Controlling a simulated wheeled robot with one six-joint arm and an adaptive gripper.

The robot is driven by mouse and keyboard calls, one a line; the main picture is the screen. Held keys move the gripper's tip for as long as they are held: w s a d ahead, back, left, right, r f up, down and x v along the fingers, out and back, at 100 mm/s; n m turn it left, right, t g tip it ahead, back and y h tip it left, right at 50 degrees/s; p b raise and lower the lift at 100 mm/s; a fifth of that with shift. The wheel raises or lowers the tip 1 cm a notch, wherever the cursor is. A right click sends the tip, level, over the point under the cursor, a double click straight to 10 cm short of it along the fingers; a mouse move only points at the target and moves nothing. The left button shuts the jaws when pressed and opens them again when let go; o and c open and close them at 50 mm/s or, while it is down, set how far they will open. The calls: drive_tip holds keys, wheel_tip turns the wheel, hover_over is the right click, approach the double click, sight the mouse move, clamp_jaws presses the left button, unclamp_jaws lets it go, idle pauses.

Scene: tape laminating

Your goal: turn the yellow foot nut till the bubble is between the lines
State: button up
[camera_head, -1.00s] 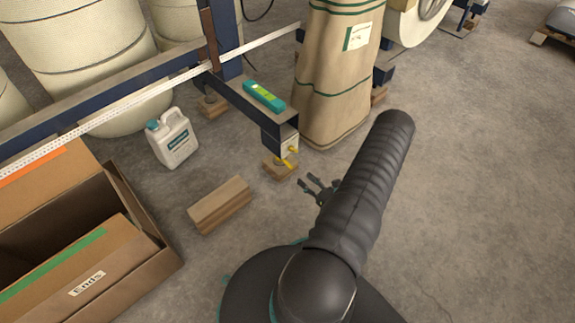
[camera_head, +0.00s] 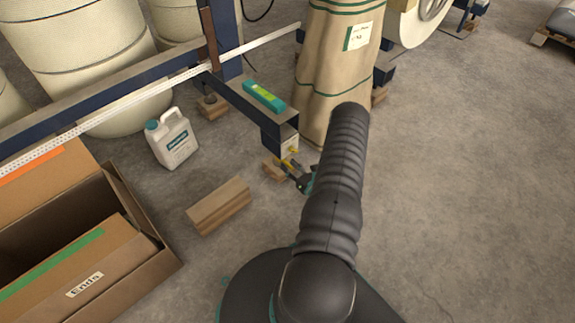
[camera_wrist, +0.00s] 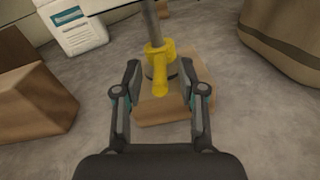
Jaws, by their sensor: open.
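The yellow foot nut (camera_wrist: 156,62) sits on a grey threaded rod in the wrist view, with a lug pointing toward me. My gripper (camera_wrist: 160,82) is open, with its two fingers on either side of the lug and apart from it. In the head view the nut (camera_head: 291,163) is partly hidden by my gripper (camera_head: 298,177) under the end of the blue beam. The teal spirit level (camera_head: 264,97) lies on top of that beam. Its yellow-green vial shows, but the bubble and lines are too small to read.
A wooden block (camera_wrist: 178,100) lies under the foot. A loose wooden block (camera_head: 219,206) and a white canister (camera_head: 172,139) stand to the left, with an open cardboard box (camera_head: 150,262) nearer. A tan sack (camera_head: 325,80) stands behind right. The floor at right is clear.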

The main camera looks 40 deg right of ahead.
drive_tip(key=shift+w, duration=0.9)
clamp_jaws()
